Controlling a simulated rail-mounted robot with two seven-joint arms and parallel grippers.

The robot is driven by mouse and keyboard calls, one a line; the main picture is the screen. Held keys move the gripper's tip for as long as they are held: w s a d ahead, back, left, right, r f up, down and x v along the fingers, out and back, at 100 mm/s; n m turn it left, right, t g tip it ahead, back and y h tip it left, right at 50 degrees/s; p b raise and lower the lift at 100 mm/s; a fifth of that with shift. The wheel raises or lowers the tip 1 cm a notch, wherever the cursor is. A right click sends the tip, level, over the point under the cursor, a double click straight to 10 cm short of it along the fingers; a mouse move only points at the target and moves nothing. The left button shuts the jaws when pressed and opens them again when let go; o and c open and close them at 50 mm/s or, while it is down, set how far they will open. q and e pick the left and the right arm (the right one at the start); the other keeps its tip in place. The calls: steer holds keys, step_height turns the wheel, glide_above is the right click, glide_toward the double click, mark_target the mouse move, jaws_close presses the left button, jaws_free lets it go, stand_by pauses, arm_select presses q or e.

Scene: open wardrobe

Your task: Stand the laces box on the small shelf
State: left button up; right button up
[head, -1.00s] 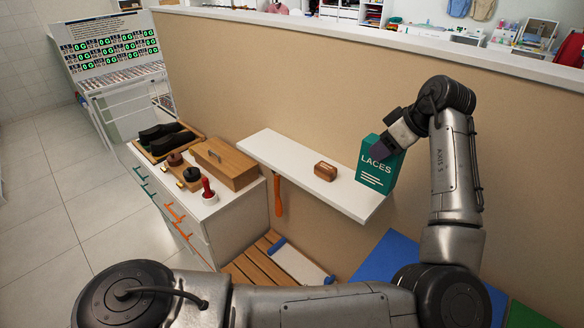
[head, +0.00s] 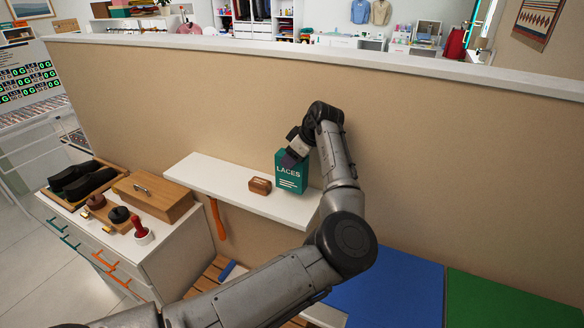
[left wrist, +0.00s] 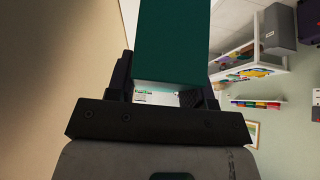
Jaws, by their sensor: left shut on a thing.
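The teal laces box (head: 291,177) stands upright at the right part of the small white shelf (head: 240,187), its label facing out. I cannot tell whether its base touches the shelf. My left gripper (head: 294,158) is shut on the box near its top, coming in from the right and behind. In the left wrist view the box (left wrist: 172,40) sits between the fingers of the left gripper (left wrist: 165,88). My right gripper is not in view.
A brown brush (head: 260,185) lies on the shelf left of the box. An orange shoehorn (head: 217,218) hangs below the shelf. A cabinet at left holds a wooden box (head: 155,193), black shoes (head: 80,180) and a red-handled stamp (head: 141,228). Blue and green mats (head: 385,290) lie below right.

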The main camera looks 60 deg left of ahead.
arm_select(q)
steer(key=shift+f+p, duration=0.35)
steer(key=shift+f, duration=1.7)
steer(key=shift+f, duration=0.15)
steer(key=o, duration=1.2)
steer(key=shift+o, duration=0.2)
steer(key=b+v, duration=0.1)
steer(key=v, duration=1.1)
steer(key=shift+r, duration=0.2)
steer(key=shift+a, duration=0.1)
